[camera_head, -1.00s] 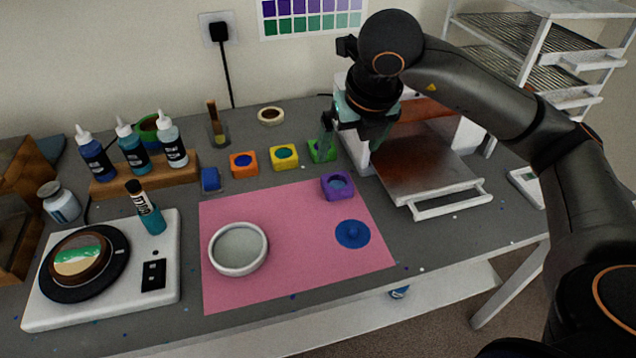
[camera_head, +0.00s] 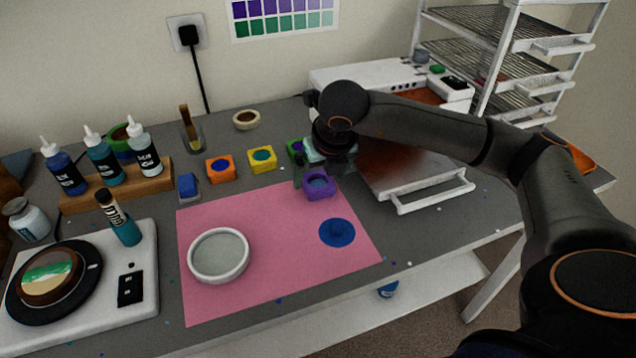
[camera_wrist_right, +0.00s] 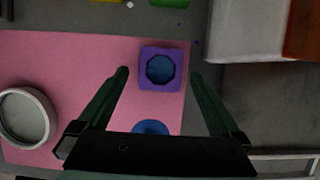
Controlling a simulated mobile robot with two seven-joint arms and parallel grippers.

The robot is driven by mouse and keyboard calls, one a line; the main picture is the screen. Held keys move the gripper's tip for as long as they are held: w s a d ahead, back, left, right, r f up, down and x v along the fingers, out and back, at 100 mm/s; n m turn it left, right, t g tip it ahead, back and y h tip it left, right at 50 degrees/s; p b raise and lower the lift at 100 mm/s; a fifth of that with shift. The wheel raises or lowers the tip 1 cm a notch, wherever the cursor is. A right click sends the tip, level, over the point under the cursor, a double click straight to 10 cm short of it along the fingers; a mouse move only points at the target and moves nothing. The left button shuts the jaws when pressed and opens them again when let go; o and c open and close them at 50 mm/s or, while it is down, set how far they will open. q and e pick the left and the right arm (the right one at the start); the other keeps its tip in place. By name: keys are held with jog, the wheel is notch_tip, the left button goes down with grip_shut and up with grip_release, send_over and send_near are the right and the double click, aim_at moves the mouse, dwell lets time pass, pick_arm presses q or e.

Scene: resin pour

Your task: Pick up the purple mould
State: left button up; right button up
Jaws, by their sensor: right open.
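The purple mould (camera_head: 319,186) is a small square block with a blue hollow. It sits at the back right corner of the pink mat (camera_head: 270,282). In the right wrist view the mould (camera_wrist_right: 147,80) lies between and just beyond the fingertips of my right gripper (camera_wrist_right: 160,74). The right gripper (camera_head: 322,178) is open and empty, with its two green fingers on either side of the mould's line. In the head view it hangs at the mould from behind, partly hiding it. I cannot tell if a finger touches it. My left gripper is not in view.
A blue disc (camera_head: 337,232) and a white round dish (camera_head: 219,255) lie on the mat. Green (camera_head: 295,149), yellow (camera_head: 262,159) and orange (camera_head: 220,169) moulds stand behind it. A white machine with an open tray (camera_head: 432,192) is close on the right.

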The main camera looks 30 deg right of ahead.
jog(key=shift+x, duration=1.25)
jog(key=shift+d, duration=0.1)
jog(key=c, duration=1.3)
jog(key=shift+c, duration=0.2)
jog(key=shift+r, duration=0.15)
